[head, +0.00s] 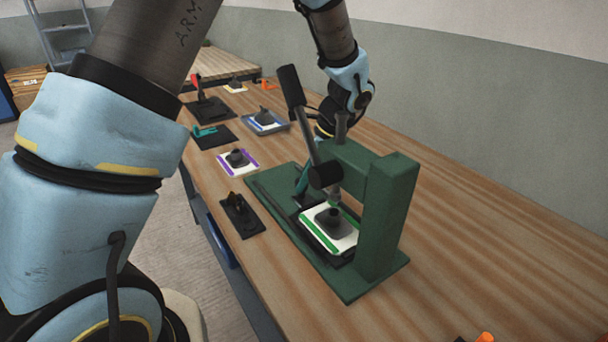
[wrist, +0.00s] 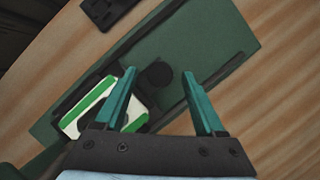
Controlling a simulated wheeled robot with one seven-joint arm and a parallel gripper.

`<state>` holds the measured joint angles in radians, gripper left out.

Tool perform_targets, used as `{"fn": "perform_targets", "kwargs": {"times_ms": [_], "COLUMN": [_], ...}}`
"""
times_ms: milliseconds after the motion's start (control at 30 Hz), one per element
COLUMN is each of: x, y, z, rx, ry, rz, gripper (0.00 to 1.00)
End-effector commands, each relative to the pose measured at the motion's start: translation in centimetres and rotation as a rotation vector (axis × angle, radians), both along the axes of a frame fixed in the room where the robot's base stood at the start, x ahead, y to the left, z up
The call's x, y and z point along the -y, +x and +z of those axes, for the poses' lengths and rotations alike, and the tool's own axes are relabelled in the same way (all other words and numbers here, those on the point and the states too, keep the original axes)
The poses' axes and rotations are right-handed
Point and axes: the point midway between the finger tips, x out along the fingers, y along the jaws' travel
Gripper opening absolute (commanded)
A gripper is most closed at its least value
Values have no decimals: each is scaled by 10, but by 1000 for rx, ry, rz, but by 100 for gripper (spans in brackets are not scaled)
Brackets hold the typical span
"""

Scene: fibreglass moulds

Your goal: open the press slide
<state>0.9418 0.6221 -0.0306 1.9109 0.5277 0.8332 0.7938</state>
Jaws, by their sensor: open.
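The green press (head: 388,215) stands on the wooden bench, its lever (head: 307,135) raised and tilted. The dark press slide (head: 346,259) lies low on the press base, under the press head. It carries a white plate with green stripes (head: 318,233) and a grey mould (head: 336,222); the striped plate also shows in the wrist view (wrist: 88,107). My gripper (wrist: 158,74) is open, pointing down over the base. In the head view, the lever and press partly hide my gripper.
A small black fixture (head: 240,215) and a purple-striped plate (head: 238,161) lie left of the press. A blue tray (head: 265,123) and black stands (head: 209,110) are farther back. Orange items sit at the front edge. The bench right of the press is clear.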

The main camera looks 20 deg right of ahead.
Motion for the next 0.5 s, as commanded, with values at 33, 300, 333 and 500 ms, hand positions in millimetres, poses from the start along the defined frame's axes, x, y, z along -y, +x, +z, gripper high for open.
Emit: {"fn": "perform_targets", "kwargs": {"times_ms": [33, 300, 333, 500], "x": [-2, -4, -3, -3], "y": [1, 2, 2, 2], "z": [-4, -10, -10, -10], "rx": [-2, 0, 0, 0], "ry": [3, -1, -1, -1], "rz": [0, 1, 1, 1], "gripper": [72, 72, 72, 63]}}
